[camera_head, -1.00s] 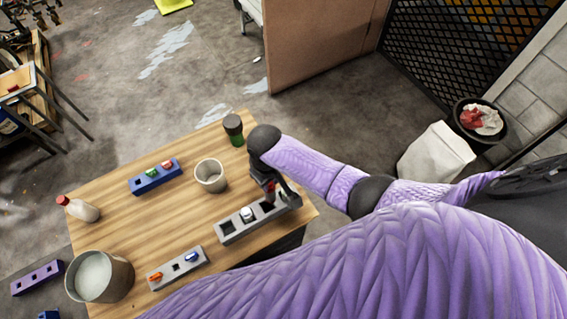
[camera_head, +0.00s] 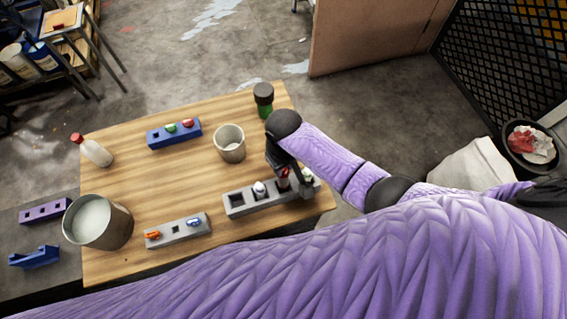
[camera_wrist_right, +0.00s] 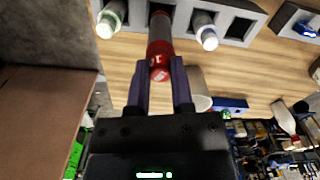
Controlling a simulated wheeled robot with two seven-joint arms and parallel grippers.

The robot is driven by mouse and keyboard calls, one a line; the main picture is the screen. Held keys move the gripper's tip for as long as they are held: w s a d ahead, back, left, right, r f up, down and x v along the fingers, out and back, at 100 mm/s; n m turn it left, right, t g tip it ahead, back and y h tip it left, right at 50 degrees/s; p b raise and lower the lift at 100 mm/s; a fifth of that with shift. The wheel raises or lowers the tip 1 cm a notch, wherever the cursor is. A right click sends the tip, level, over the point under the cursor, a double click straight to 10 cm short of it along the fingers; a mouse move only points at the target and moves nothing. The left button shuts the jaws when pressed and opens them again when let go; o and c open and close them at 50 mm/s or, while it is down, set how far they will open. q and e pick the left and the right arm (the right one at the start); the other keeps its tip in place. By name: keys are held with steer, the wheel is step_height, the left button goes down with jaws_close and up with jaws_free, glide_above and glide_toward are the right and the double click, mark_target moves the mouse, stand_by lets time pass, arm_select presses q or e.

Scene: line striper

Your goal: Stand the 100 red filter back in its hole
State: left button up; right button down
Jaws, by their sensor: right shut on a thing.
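The red filter (camera_head: 283,180) is held in my right gripper (camera_head: 287,172) over the long grey block with square holes (camera_head: 238,211). In the right wrist view the filter (camera_wrist_right: 160,48) is between the two fingertips (camera_wrist_right: 159,75). Its far end meets a dark square hole between the green-capped filter (camera_wrist_right: 112,15) and the white-capped filter (camera_wrist_right: 205,30). I cannot tell how far it sits in the hole. The leftmost hole in the head view (camera_head: 236,200) is empty. My left gripper is out of view.
A white cup (camera_head: 230,145) and a dark-lidded green jar (camera_head: 263,100) stand behind the block. A blue block (camera_head: 160,140), a smaller grey block (camera_head: 165,240), a large pot (camera_head: 100,225) and a red-capped bottle (camera_head: 95,152) are further left. The table's middle is clear.

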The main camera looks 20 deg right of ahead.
mark_target(284, 177)
steer(key=shift+r+p, duration=0.1)
steer(key=shift+p, duration=0.25)
stand_by(0.3)
steer(key=shift+f+b, duration=2.15)
steer(key=shift+f, duration=1)
stand_by(1.5)
steer(key=shift+c, duration=0.5)
jaws_free()
steer(key=shift+r, duration=0.1)
step_height(284, 177, up, 7)
steer(key=p, duration=0.8)
steer(key=shift+r, duration=0.1)
